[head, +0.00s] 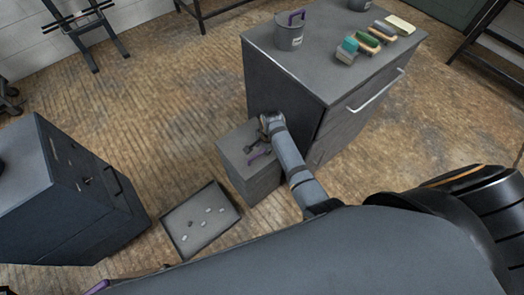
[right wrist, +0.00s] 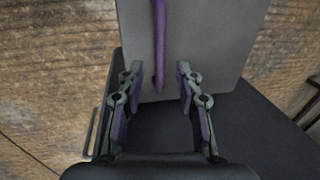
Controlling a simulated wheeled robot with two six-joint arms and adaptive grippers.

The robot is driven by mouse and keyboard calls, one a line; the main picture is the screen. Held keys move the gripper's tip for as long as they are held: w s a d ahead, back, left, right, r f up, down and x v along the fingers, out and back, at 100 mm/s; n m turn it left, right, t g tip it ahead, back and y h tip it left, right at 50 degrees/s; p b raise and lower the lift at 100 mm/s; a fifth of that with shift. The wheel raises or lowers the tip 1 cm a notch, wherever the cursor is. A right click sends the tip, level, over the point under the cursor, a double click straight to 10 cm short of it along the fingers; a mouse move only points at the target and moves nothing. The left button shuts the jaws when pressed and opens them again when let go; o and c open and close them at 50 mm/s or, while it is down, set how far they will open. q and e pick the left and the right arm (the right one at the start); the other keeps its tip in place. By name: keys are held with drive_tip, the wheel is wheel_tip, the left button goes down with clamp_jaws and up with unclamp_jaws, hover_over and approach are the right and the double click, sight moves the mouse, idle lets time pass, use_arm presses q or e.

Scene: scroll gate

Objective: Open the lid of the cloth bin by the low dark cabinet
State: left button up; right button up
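The cloth bin (head: 262,184) is a grey box against the left side of the low dark cabinet (head: 280,80). Its flat lid (head: 232,146) looks shut and carries a purple handle (head: 259,156). My right gripper (head: 255,145) is over the lid, its arm reaching in from the lower right. In the right wrist view the gripper (right wrist: 157,80) is open, with the purple handle (right wrist: 159,45) between its fingers' lines, across the grey lid (right wrist: 205,45). No contact with the handle shows. A small purple bit at the head view's lower-left edge may be my left gripper (head: 97,287).
On the cabinet top stand a grey bucket (head: 289,32) and several brushes or blocks (head: 368,40). A shallow tray (head: 180,212) with small pale pieces lies on the floor left of the bin. Another dark cabinet (head: 75,190) stands at left.

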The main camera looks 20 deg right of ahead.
sight(261, 151)
drive_tip(key=shift+w+a+f, duration=0.1)
drive_tip(key=shift+w+f, duration=0.05)
drive_tip(key=shift+f, duration=0.6)
drive_tip(key=shift+w+f, duration=0.15)
drive_tip(key=shift+f, duration=0.6)
clamp_jaws()
